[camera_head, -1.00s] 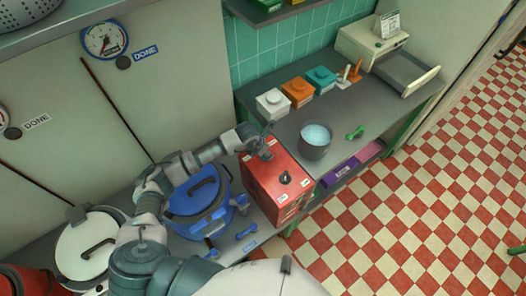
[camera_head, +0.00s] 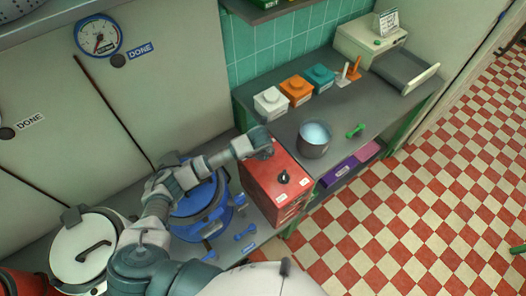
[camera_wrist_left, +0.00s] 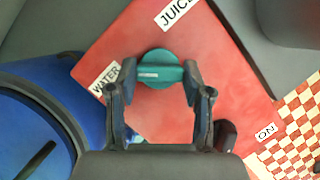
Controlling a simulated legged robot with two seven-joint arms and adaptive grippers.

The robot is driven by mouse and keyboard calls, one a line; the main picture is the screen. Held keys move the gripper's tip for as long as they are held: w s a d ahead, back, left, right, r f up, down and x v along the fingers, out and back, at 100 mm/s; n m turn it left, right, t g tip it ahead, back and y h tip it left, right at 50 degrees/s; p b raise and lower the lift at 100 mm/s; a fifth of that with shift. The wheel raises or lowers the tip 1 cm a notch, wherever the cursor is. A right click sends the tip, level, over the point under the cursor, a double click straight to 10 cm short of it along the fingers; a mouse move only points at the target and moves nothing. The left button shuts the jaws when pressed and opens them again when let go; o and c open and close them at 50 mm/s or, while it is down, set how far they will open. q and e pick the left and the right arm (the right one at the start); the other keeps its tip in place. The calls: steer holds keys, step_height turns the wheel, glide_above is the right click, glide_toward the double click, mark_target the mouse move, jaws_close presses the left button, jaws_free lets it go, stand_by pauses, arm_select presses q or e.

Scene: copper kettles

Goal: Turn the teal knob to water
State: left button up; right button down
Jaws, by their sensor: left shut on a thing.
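The red box (camera_head: 268,178) stands beside the blue kettle, with a black knob (camera_head: 283,177) on its top. In the left wrist view the teal knob (camera_wrist_left: 158,69) sits on the red top between a WATER label (camera_wrist_left: 105,79) and a JUICE label (camera_wrist_left: 176,12). Its grip bar lies nearly level across that view. My left gripper (camera_wrist_left: 158,78) is shut on the teal knob, one finger at each side. In the head view my left gripper (camera_head: 262,147) covers the knob at the box's far end. My right gripper is not in view.
A blue lidded kettle (camera_head: 196,200) and a white lidded kettle (camera_head: 72,262) stand left of the box. A grey pot (camera_head: 313,148) and a green dumbbell-shaped thing (camera_head: 355,130) are on the counter to the right. White, orange and teal canisters line the back.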

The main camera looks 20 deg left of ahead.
arm_select(q)
steer(key=shift+w+r, duration=0.3)
steer(key=shift+r, duration=0.05)
steer(key=o, duration=1.2)
steer(key=shift+f, duration=0.1)
steer(key=shift+c, duration=0.2)
steer(key=shift+f, duration=0.15)
steer(key=shift+s, duration=0.1)
steer(key=v, duration=1.2)
steer(key=shift+f, duration=0.1)
